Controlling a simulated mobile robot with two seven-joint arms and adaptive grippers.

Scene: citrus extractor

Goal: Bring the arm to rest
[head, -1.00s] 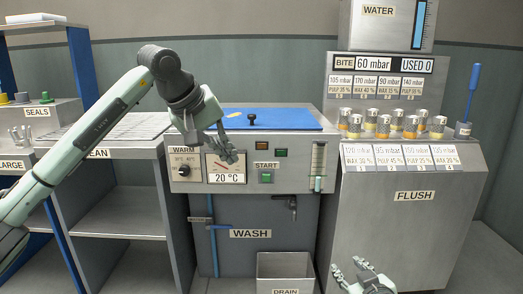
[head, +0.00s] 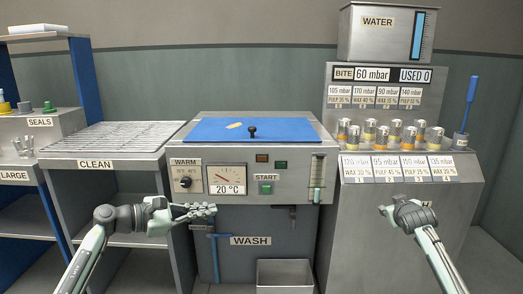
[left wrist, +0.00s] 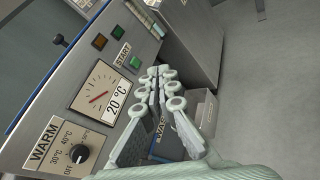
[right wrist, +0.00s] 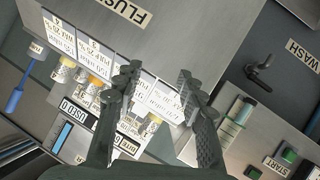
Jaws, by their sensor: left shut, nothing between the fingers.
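My left arm comes in low from the left, and its gripper (head: 205,210) reaches sideways in front of the wash machine (head: 260,196), below the WARM dial (head: 186,183). In the left wrist view its fingers (left wrist: 163,76) are together with nothing between them. My right arm rises from the lower right in front of the FLUSH cabinet (head: 365,240); its fingers are mostly hidden behind the wrist in the head view. In the right wrist view the right gripper's fingers (right wrist: 158,80) are apart and empty.
A blue lid (head: 300,131) with a black knob lies on the machine. A drain bin (head: 285,276) stands below. Several small cylinders (head: 382,135) stand on the right cabinet. The CLEAN rack (head: 110,140) is at the left. The floor in front is partly open.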

